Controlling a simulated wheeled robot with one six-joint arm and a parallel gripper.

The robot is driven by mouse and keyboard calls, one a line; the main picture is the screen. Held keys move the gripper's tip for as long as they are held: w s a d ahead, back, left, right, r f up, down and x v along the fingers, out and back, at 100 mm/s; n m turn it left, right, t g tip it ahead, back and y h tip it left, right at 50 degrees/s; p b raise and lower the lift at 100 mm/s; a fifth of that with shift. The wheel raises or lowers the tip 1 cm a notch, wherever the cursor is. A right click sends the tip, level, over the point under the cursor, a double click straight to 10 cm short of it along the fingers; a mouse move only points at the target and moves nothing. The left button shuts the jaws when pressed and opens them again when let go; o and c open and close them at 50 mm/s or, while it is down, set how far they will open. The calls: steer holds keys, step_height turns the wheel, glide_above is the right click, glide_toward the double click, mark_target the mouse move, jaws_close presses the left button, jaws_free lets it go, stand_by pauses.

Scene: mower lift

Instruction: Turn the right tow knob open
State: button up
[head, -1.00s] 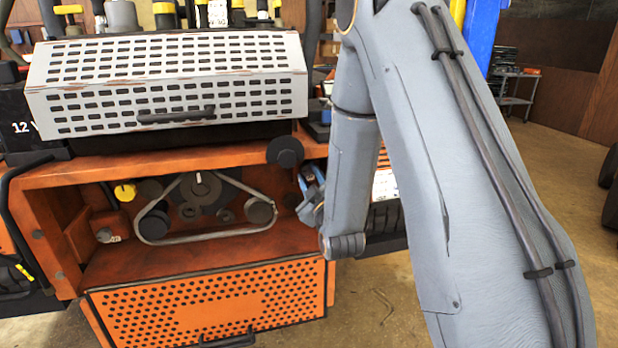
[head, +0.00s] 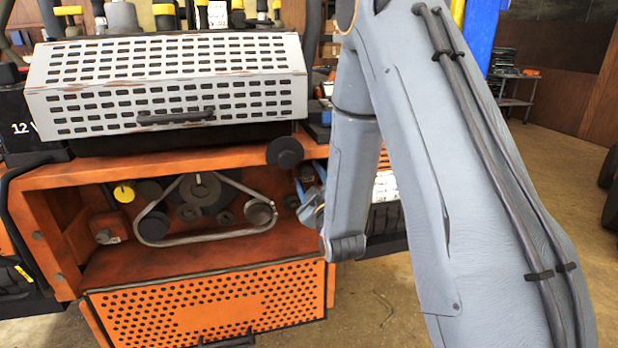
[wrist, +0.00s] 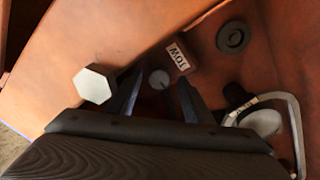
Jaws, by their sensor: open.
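The red-brown block with a white TOW label (wrist: 178,57) is mounted on the orange panel in the wrist view. Close beside it, a small grey round knob (wrist: 159,79) shows between my fingers, which appears to be the right tow knob. My gripper (wrist: 160,90) is open, with one dark finger on each side of that knob. I cannot tell whether the fingers touch it. In the head view my own arm hides this knob and most of my gripper.
A pale hexagonal bolt head (wrist: 95,85) stands just left of my fingers. A belt (wrist: 296,125) around a pulley is close on the right, with a black disc (wrist: 233,37) above. In the head view, a perforated orange flap (head: 205,305) hangs open below the bay.

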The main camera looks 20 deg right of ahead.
steer(key=s+b, duration=0.1)
steer(key=s, duration=0.6)
steer(key=shift+s+f, duration=0.25)
steer(key=shift+f, duration=0.15)
steer(key=s+f+m+g+p, duration=0.2)
steer(key=s+f+m+g, duration=0.3)
steer(key=s+f+g, duration=0.4)
steer(key=s+r+m+g, duration=0.2)
steer(key=s+g, duration=0.3)
steer(key=s, duration=0.4)
steer(key=s+a+r+m+g, duration=0.1)
steer(key=s+r+m+g, duration=0.1)
steer(key=s+g, duration=0.3)
steer(key=s, duration=0.4)
steer(key=shift+p, duration=0.35)
steer(key=shift+a, duration=0.15)
